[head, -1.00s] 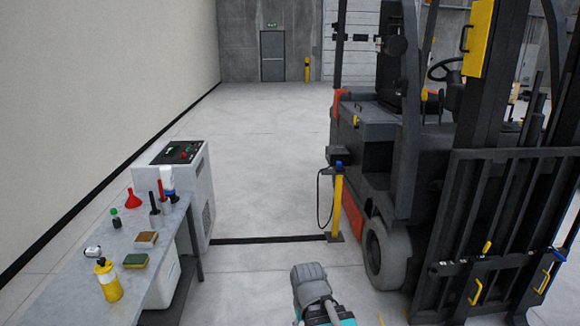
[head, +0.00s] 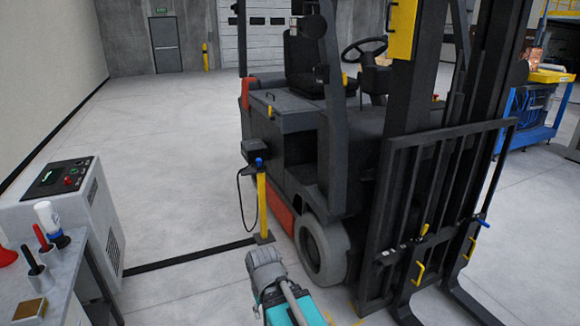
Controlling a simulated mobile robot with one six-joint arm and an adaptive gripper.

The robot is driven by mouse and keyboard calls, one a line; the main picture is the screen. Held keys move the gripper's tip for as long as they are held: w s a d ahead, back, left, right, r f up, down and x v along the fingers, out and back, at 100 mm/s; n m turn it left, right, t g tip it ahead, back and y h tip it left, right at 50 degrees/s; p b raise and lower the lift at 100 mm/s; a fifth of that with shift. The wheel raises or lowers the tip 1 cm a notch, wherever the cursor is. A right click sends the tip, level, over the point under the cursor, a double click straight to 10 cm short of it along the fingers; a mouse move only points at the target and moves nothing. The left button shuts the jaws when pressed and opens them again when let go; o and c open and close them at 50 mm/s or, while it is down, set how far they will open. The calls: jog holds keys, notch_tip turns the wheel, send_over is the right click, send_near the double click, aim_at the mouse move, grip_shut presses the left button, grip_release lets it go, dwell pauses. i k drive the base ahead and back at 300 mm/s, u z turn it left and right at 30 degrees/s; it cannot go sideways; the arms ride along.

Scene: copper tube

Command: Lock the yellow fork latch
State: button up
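The forklift's carriage stands at the right of the head view, with its two dark forks (head: 412,312) low in front. A small upright yellow piece (head: 424,230) sits on the carriage's upper bar and looks like the fork latch. A blue-tipped piece (head: 483,222) sits farther right on the bar. Two yellow handles, one on the left (head: 419,273) and one on the right (head: 471,248), are below. I cannot tell whether the latch is locked. Part of my grey and teal arm shows at bottom centre, well left of the carriage and apart from it. No gripper fingers show.
A yellow charging post (head: 262,203) with a cable stands beside the forklift's wheel. A grey cabinet (head: 95,215) and a workbench (head: 62,268) with bottles are at left. A blue cart (head: 533,128) stands at far right. Open floor lies between cabinet and forklift.

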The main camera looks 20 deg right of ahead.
aim_at(425, 228)
jog(key=z, duration=0.25)
jog(key=i, duration=0.65)
jog(key=z, duration=1.05)
jog(key=i, duration=1)
jog(key=z, duration=0.55)
jog(key=k, duration=0.95)
jog(key=z, duration=0.15)
jog(key=i, duration=0.35)
